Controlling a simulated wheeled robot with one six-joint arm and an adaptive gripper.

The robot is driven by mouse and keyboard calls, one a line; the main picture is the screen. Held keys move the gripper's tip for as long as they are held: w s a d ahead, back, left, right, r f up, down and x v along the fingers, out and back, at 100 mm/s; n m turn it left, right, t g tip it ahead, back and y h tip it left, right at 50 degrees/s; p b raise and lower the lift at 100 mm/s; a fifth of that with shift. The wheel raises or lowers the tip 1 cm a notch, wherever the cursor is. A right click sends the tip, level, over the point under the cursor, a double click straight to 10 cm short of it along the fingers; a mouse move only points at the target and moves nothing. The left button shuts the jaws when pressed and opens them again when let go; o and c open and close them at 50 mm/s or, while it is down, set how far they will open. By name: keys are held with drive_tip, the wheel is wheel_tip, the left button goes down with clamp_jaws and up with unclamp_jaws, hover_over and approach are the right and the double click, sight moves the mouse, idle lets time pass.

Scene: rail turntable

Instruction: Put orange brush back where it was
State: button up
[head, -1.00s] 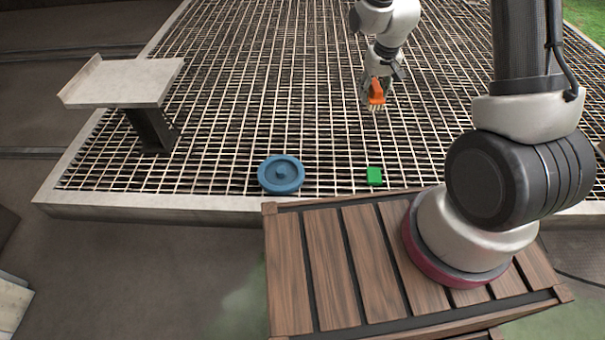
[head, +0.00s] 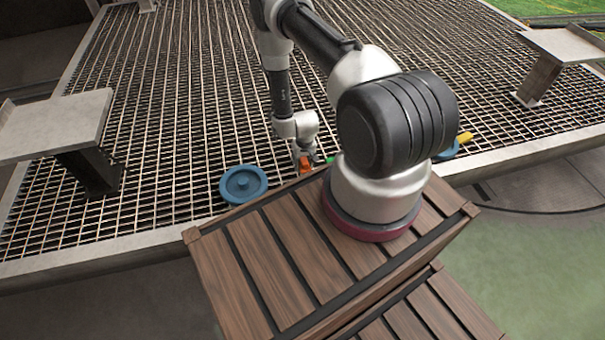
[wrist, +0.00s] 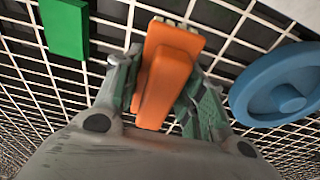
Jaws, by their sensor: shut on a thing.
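My gripper (head: 304,156) is shut on the orange brush (head: 305,164), close to the near edge of the metal grating. In the wrist view the brush (wrist: 167,72) sits between the two fingers (wrist: 160,95), with its broad orange body towards me. Whether the brush touches the grating I cannot tell. A blue round disc (head: 243,184) with a raised hub lies on the grating left of my gripper; it shows at the right of the wrist view (wrist: 283,85). A green block (head: 329,159) is just right of the brush, at upper left in the wrist view (wrist: 65,28).
A second blue disc (head: 447,152) and a yellow object (head: 464,137) lie farther right on the grating (head: 190,130). Grey raised plates on posts stand at the left (head: 50,125) and right (head: 565,44). The grating behind the gripper is mostly clear.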

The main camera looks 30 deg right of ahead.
drive_tip(key=shift+f, duration=3.15)
drive_tip(key=shift+f, duration=0.15)
drive_tip(key=o, duration=0.9)
